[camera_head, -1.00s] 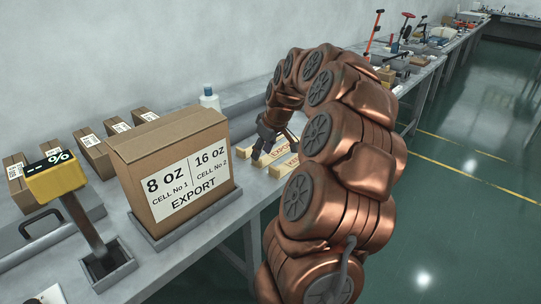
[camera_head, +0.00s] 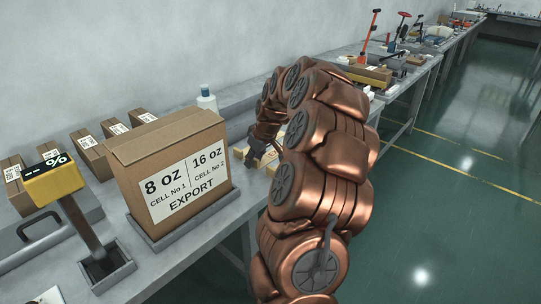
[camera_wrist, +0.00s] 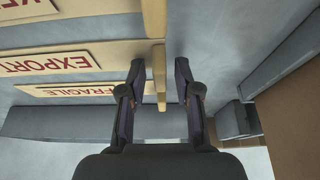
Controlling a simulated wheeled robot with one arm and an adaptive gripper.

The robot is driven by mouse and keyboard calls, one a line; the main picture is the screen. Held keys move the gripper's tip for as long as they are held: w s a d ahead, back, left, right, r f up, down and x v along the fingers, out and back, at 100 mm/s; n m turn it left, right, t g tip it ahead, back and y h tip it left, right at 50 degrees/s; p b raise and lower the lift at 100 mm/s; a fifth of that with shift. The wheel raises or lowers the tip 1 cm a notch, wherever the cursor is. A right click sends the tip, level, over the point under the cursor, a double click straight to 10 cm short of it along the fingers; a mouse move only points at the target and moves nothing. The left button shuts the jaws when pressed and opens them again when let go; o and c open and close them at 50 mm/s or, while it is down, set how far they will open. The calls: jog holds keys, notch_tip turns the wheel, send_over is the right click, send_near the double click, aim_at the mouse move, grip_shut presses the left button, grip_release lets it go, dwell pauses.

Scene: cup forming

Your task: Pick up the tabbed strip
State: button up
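My gripper (camera_wrist: 159,78) is open in the wrist view, one finger on each side of a narrow wooden tab (camera_wrist: 160,78). Gaps show between the fingers and the tab. The tab runs up to a wider pale wooden piece at the top edge; I cannot tell which strip it belongs to. Flat pale strips with red lettering lie at left: an EXPORT strip (camera_wrist: 60,63) and a FRAGILE strip (camera_wrist: 80,89). A further lettered strip (camera_wrist: 25,10) is cut off at the top left. In the head view my gripper (camera_head: 252,160) is over the strips (camera_head: 240,153), mostly hiding them.
A large carton (camera_head: 185,205) marked 8 OZ and 16 OZ stands left of my gripper on a grey tray. Small cartons (camera_head: 88,150), a white bottle (camera_head: 207,99) and a yellow display (camera_head: 52,180) stand on the bench. A brown surface shows at right in the wrist view (camera_wrist: 290,110).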

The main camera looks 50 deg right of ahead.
grip_shut()
